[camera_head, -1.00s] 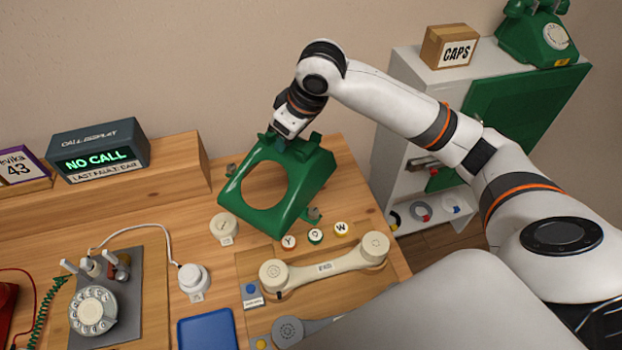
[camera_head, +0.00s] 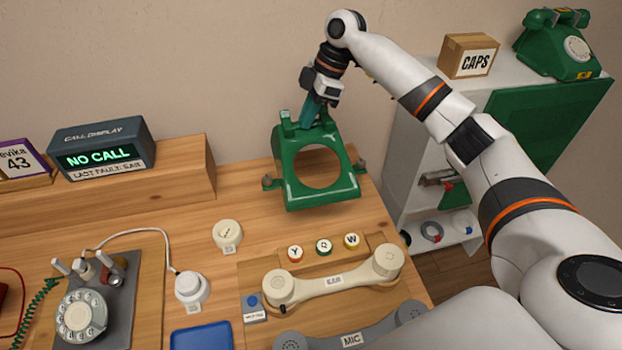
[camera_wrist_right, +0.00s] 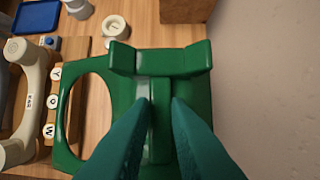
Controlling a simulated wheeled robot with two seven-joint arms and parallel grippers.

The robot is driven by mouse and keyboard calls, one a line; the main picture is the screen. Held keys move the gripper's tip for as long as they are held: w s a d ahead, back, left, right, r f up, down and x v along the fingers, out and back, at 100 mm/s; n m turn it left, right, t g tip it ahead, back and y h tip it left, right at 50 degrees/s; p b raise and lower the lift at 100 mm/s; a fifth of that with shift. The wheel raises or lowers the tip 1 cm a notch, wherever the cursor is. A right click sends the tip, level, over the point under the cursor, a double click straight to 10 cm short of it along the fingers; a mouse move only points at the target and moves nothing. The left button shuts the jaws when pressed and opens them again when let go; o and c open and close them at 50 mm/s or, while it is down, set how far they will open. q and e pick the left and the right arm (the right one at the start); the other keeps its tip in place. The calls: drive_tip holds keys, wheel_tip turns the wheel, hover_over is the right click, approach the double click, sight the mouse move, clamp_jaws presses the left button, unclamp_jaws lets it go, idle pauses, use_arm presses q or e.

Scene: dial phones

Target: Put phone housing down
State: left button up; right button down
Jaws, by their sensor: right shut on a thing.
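The green phone housing (camera_head: 347,187), with a large round hole in its front, is at the back right of the wooden table, close to the wall. My right gripper (camera_head: 313,112) comes from above and is shut on the housing's upper back part. In the right wrist view the two teal fingers (camera_wrist_right: 159,115) close on a ridge of the green housing (camera_wrist_right: 127,80), near its cradle prongs. The housing looks upright, its hole facing forward; I cannot tell whether its base touches the table. My left gripper is not in view.
A cream handset (camera_head: 330,283) and lettered caps (camera_head: 324,247) lie in front of the housing. A round cream part (camera_head: 227,234) is at front left. The call display (camera_head: 98,150) stands on a wooden riser at left. A white cabinet (camera_head: 436,87) stands at right.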

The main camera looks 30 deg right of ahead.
wheel_tip(320, 180, down, 10)
drive_tip(key=shift+r, duration=0.2)
idle(0.3)
drive_tip(key=c, duration=1.4)
unclamp_jaws()
drive_tip(key=shift+f, duration=0.1)
drive_tip(key=shift+o, duration=0.2)
drive_tip(key=v, duration=1.2)
